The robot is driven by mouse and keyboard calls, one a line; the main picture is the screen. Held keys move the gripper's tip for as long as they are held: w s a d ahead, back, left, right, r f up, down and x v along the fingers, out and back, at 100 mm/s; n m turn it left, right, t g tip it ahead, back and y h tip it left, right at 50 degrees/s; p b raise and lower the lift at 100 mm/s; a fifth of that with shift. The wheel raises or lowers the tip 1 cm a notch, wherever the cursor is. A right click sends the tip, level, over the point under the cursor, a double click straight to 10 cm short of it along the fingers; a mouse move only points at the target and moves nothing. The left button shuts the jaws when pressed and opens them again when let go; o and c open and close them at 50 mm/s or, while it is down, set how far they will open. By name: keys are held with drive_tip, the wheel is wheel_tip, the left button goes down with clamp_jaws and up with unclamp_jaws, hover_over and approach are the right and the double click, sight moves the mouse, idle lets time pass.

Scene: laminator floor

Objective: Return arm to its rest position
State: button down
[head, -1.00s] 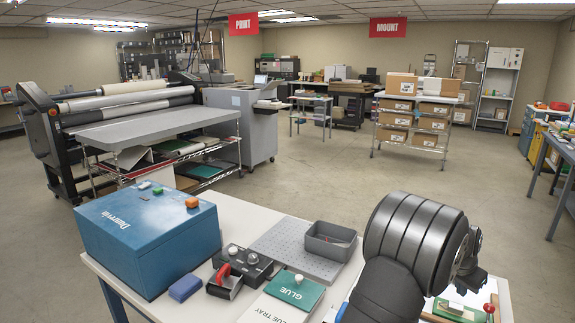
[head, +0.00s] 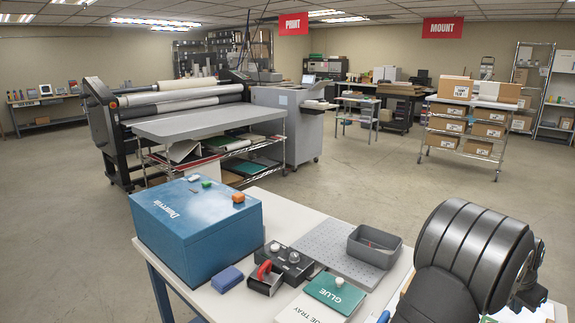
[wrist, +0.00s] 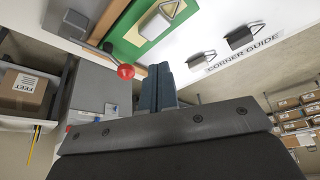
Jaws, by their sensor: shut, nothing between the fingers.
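My gripper shows in the wrist view (wrist: 157,88) with its two dark blue-grey fingers together and nothing between them. It points toward the white work table (wrist: 205,30), near a red ball knob (wrist: 126,71) on a lever. In the head view my dark ribbed arm is raised over the table's right end. The gripper end there is partly behind the arm and near the right edge, so its fingers are not clear.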

drive_tip(key=shift+f, duration=2.6)
drive_tip(key=shift+r, duration=0.15)
wheel_tip(320, 180, up, 11)
drive_tip(key=d+m+y, duration=0.1)
drive_tip(key=m+y, duration=0.1)
drive_tip(key=m, duration=0.4)
drive_tip(key=shift+w+m+g, duration=0.15)
drive_tip(key=shift+m+g, duration=0.25)
drive_tip(key=shift+r, duration=0.1)
